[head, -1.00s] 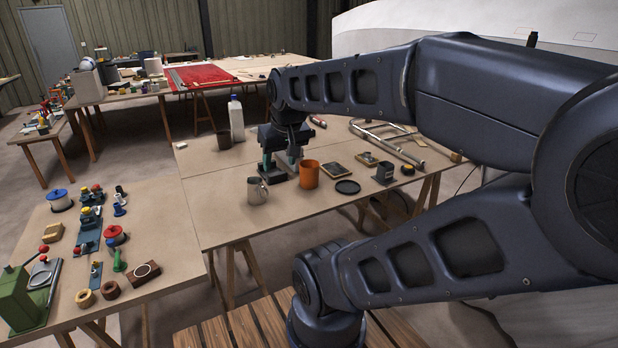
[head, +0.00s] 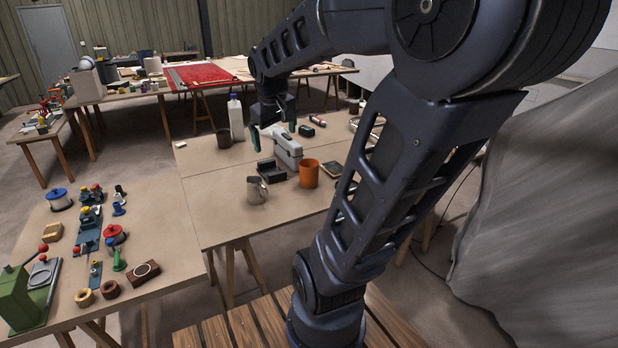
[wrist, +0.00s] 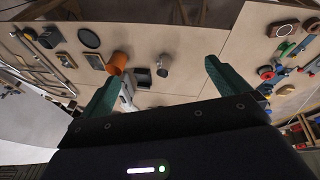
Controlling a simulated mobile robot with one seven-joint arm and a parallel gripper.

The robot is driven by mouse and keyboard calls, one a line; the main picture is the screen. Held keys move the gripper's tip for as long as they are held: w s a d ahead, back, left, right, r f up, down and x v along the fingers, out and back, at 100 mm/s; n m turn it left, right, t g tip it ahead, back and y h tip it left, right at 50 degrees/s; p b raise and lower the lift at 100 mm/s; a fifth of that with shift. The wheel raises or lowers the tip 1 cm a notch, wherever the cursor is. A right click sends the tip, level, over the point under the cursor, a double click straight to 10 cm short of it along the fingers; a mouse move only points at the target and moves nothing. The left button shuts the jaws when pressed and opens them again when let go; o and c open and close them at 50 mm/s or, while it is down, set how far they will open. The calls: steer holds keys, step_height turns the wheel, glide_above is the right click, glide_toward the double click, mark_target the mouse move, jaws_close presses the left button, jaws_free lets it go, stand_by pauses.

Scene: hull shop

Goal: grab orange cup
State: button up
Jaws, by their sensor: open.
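The orange cup (head: 309,173) stands upright on the middle table in the head view. It also shows in the wrist view (wrist: 118,61), beyond the left finger. My gripper (head: 273,134) is open and empty, above the table, behind and left of the cup and apart from it. Its two green fingers spread wide in the wrist view (wrist: 160,80).
A metal mug (head: 257,190) stands left of the cup, with a dark open box (head: 270,171) and a grey case (head: 288,151) behind. A white bottle (head: 236,118) and a brown cup (head: 223,139) stand farther back. The table's front left is clear.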

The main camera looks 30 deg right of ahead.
steer(key=w+d+f+n+g+h, duration=0.1)
steer(key=w+d+n, duration=0.4)
steer(key=w, duration=0.9)
steer(key=n+g, duration=0.3)
steer(key=n, duration=0.5)
glide_above(309, 174)
steer(key=w, duration=0.5)
steer(key=w+a+f+x, duration=0.1)
steer(key=a+x, duration=0.2)
steer(key=x, duration=1)
steer(key=a+x, duration=0.2)
steer(key=x, duration=1)
steer(key=shift+h, duration=0.3)
steer(key=x, duration=1.1)
steer(key=shift+a, duration=0.1)
steer(key=shift+c, duration=0.4)
steer(key=c, duration=0.7)
